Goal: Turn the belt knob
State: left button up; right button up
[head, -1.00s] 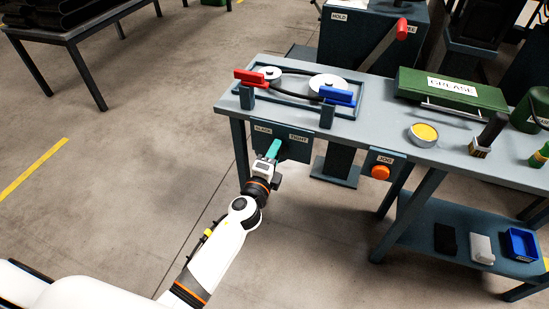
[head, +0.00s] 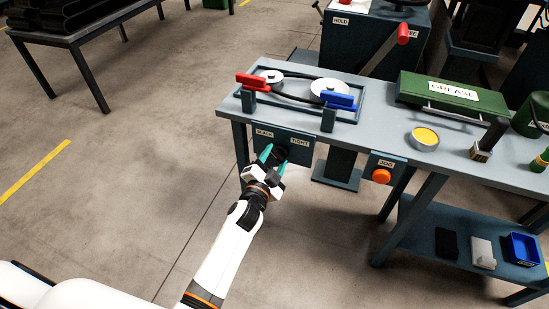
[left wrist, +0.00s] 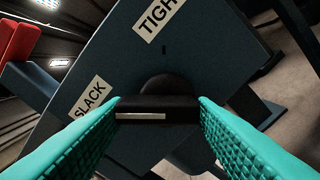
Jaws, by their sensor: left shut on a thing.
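The belt knob (left wrist: 157,112) is a black bar-shaped knob with a pale line, on the dark panel (head: 263,143) at the bench front. The panel carries a SLACK label (left wrist: 90,98) and a TIGHT label (left wrist: 157,17). My left gripper (head: 273,156) has teal fingers and is shut on the knob, one finger at each end of the bar in the left wrist view. In the left wrist view the bar lies level between the fingertips. In the head view the knob is dark and partly hidden by the fingers. My right gripper is not in view.
Above the panel are a red handle (head: 253,82), a blue handle (head: 338,101) and the belt on two pulleys. A JOG box with an orange button (head: 381,176) hangs to the right. A grease tin (head: 424,138) stands on the bench.

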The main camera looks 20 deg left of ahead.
pick_arm(q)
jog(key=shift+w+a+r+n, duration=0.1)
jog(key=shift+r+n, duration=0.1)
jog(key=shift+n, duration=0.2)
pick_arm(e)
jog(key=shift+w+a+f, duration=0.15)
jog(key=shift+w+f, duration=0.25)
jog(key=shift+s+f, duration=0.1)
pick_arm(q)
jog(key=o, duration=0.9)
jog(key=shift+f, duration=0.1)
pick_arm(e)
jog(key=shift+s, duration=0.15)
pick_arm(q)
jog(key=s, duration=0.4)
jog(key=s+p, duration=0.1)
jog(key=s, duration=0.7)
jog(key=shift+s+a, duration=0.1)
jog(key=shift+a, duration=0.15)
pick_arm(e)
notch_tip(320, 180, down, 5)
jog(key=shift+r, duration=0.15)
